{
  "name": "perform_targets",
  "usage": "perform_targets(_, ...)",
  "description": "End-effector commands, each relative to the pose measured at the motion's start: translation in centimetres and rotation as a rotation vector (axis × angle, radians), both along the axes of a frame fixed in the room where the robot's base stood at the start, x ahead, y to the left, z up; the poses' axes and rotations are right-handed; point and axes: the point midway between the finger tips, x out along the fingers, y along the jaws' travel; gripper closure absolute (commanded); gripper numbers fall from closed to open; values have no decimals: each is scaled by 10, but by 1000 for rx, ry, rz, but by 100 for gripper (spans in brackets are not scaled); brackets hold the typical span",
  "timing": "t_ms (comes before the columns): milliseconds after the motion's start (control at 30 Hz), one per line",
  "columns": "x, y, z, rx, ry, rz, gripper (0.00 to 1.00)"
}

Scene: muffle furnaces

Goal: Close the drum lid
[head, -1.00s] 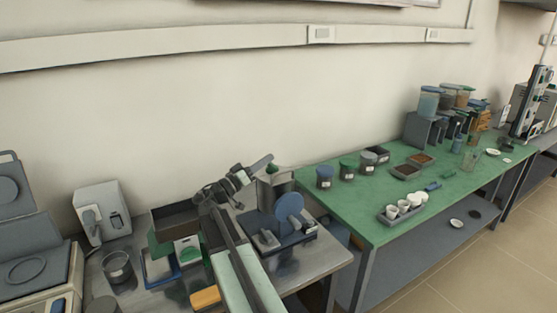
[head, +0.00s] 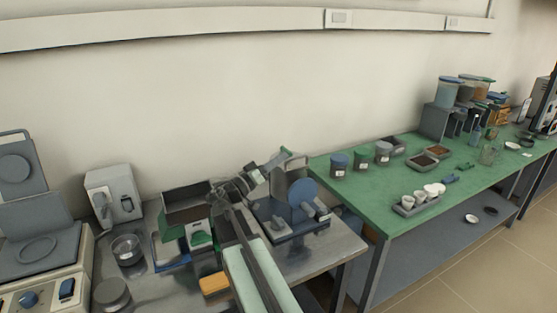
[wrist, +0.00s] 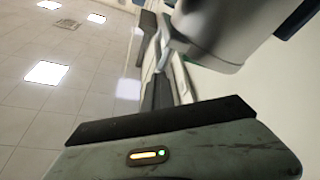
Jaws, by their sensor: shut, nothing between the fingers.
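A blue round disc (head: 302,193), which looks like the drum lid, stands upright on a small machine with a dark base plate (head: 292,226) on the steel bench. A grey cylinder (head: 297,168) shows partly behind it; I cannot tell whether it is the drum. My gripper (head: 286,156) is raised at the upper left of the disc, close to the cylinder in the picture; contact cannot be told. It is shut and empty. The wrist view shows a grey-green housing with a small light, but no clear fingertips and no lid.
An open dark box (head: 186,201), a metal pot (head: 127,249) and an orange block (head: 214,284) crowd the bench left of my arm. The green table (head: 350,199) at right holds jars, trays and cups.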

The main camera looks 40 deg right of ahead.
Motion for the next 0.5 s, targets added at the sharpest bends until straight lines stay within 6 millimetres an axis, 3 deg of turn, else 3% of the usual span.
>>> perform_targets(267, -3, -1, 0, 9, -4, -7, 100)
perform_targets(500, 4, 0, 42, 3, -2, -2, 100)
